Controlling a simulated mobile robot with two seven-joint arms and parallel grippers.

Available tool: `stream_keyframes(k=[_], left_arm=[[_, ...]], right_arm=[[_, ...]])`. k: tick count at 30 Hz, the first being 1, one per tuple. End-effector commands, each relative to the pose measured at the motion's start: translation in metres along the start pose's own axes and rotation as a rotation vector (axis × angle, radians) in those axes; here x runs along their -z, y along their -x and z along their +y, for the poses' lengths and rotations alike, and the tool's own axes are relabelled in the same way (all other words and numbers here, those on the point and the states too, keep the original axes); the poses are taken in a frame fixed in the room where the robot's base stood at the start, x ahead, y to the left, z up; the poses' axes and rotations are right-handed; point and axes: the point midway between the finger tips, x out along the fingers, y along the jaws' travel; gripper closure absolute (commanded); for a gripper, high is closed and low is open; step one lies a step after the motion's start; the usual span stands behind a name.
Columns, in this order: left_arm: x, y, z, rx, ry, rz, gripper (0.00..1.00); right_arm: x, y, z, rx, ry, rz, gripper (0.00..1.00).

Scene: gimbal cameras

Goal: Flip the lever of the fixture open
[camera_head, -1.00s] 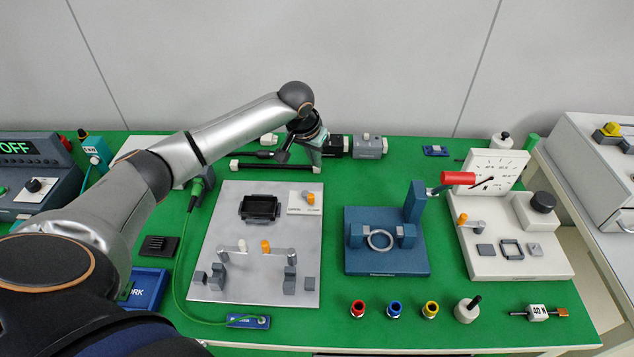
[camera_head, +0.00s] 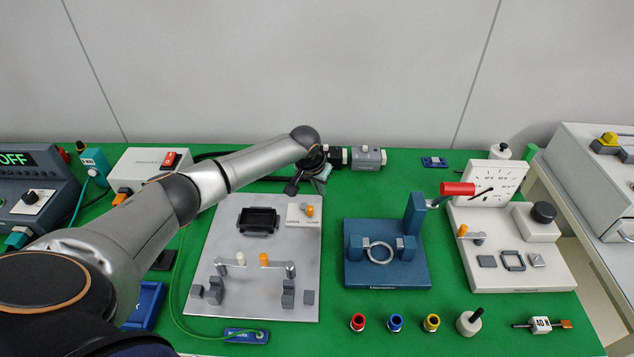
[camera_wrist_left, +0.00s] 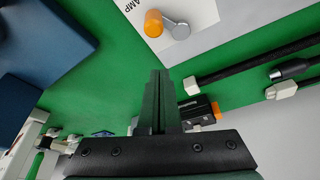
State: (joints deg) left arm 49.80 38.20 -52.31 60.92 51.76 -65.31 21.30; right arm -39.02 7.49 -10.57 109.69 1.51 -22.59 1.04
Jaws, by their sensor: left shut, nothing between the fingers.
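The fixture is a grey metal plate (camera_head: 222,270) with a black rectangular pocket (camera_head: 258,221). At its upper right is a white label panel (camera_head: 292,212) reading OPEN and CLAMP. On it sits a small lever with an orange knob (camera_head: 308,210); the knob also shows in the wrist view (camera_wrist_left: 153,23) beside the letters "AMP", with a grey pivot (camera_wrist_left: 178,30). The lever leans toward the CLAMP side. My left gripper (camera_head: 323,178) is just behind the panel, apart from the lever. Its fingers (camera_wrist_left: 160,74) are together and empty. My right gripper is out of view.

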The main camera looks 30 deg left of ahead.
Motion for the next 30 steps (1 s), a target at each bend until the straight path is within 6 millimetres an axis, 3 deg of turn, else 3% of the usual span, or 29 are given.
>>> stream_keyframes(k=[2,15,30], left_arm=[[-0.001,-0.008,0.0,0.002,0.0,-0.001,1.0],[-0.036,0.007,-0.001,0.001,-0.001,0.0,1.0],[-0.037,0.006,0.0,-0.001,-0.003,0.0,1.0]], right_arm=[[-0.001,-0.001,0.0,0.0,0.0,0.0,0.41],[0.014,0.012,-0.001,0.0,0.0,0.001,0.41],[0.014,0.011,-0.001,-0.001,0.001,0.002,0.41]])
